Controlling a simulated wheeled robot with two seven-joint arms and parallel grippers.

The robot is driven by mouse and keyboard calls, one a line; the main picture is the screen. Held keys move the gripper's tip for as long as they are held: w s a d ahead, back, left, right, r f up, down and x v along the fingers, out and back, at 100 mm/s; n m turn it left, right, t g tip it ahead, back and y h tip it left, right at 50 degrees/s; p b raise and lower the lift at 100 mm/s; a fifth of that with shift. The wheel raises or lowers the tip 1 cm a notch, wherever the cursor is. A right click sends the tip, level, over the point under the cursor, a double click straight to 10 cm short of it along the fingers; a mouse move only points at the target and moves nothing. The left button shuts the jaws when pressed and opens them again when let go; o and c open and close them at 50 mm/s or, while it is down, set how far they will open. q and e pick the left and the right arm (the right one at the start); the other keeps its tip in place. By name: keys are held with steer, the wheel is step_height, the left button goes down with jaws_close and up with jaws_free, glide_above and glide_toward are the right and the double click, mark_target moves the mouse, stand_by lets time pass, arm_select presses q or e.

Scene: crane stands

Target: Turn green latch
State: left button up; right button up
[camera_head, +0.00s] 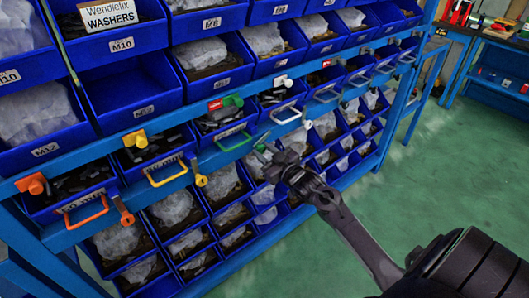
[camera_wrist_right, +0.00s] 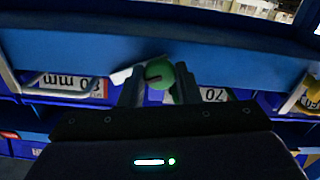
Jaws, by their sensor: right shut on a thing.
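The green latch (camera_wrist_right: 159,73) sits between the two fingers of my right gripper (camera_wrist_right: 158,85) in the right wrist view. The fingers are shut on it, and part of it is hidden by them. In the head view my right gripper (camera_head: 277,163) reaches in from the lower right to the shelf's blue rail. A green piece of the latch (camera_head: 262,147) shows at its fingertips. Another green latch piece (camera_head: 233,101) is on the rail up and to the left. A drawer with a green handle (camera_head: 233,139) lies between them. My left gripper is not in view.
Orange (camera_head: 88,212), yellow (camera_head: 167,173) and white (camera_head: 287,114) drawer handles stick out along the rail. Yellow (camera_head: 200,175) and orange (camera_head: 123,212) latches hang beside them. Blue bins fill the rack above and below. Green floor (camera_head: 440,180) is clear at right.

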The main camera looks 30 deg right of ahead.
steer(key=n, duration=0.5)
steer(key=shift+f+n, duration=0.1)
steer(key=shift+n, duration=0.3)
steer(key=n+b, duration=0.1)
steer(key=n, duration=0.4)
steer(key=shift+n, duration=0.3)
steer(key=o, duration=1)
steer(key=shift+s, duration=0.1)
steer(key=shift+s+d, duration=0.15)
steer(key=shift+s, duration=1.8)
steer(key=shift+s+d, duration=0.1)
steer(key=shift+s, duration=1.8)
